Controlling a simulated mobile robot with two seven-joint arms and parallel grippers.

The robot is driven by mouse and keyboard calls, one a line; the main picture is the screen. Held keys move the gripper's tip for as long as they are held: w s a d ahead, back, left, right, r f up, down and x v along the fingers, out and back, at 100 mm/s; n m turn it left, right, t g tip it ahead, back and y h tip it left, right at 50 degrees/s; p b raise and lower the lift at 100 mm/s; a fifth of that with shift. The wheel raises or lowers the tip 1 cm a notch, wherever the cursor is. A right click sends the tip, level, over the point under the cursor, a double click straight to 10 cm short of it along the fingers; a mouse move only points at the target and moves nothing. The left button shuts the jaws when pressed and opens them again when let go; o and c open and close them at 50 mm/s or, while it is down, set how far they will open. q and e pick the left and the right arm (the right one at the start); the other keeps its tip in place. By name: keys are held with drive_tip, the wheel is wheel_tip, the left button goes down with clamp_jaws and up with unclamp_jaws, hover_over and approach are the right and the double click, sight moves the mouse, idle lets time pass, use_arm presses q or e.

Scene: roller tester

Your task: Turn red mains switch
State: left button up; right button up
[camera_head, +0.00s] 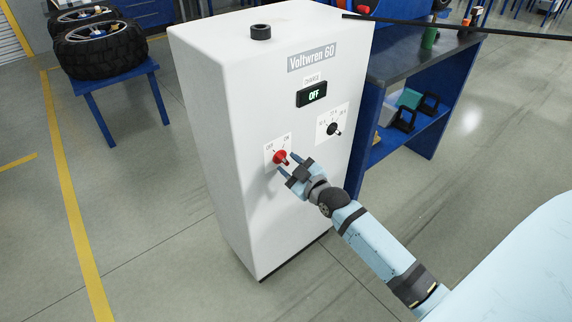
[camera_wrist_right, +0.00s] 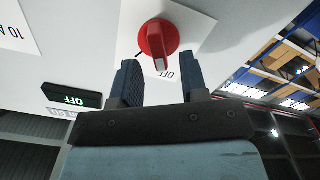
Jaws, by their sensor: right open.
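The red mains switch (camera_head: 280,158) is a round rotary knob with a raised grip on a white label plate, on the front of the white Voltwren 60 cabinet (camera_head: 225,150). In the wrist view the red switch (camera_wrist_right: 159,40) is just beyond my right gripper's fingertips. My right gripper (camera_head: 288,164) is open, its two fingers (camera_wrist_right: 163,78) apart with the knob's grip in line with the gap. I cannot tell whether they touch it. The display (camera_head: 311,94) reads OFF in green. My left gripper is not in view.
A black selector knob (camera_head: 333,129) sits on a second plate right of the red switch. A dark workbench (camera_head: 420,55) with blue shelving stands behind at right. Tyres (camera_head: 100,48) rest on a blue stand (camera_head: 118,85) at left. The floor left of the cabinet is clear.

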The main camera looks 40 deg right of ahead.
drive_tip(key=shift+w+a, duration=0.1)
drive_tip(key=shift+w, duration=0.85)
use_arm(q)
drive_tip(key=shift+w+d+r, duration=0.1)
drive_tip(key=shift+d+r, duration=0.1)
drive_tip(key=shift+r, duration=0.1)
use_arm(e)
clamp_jaws()
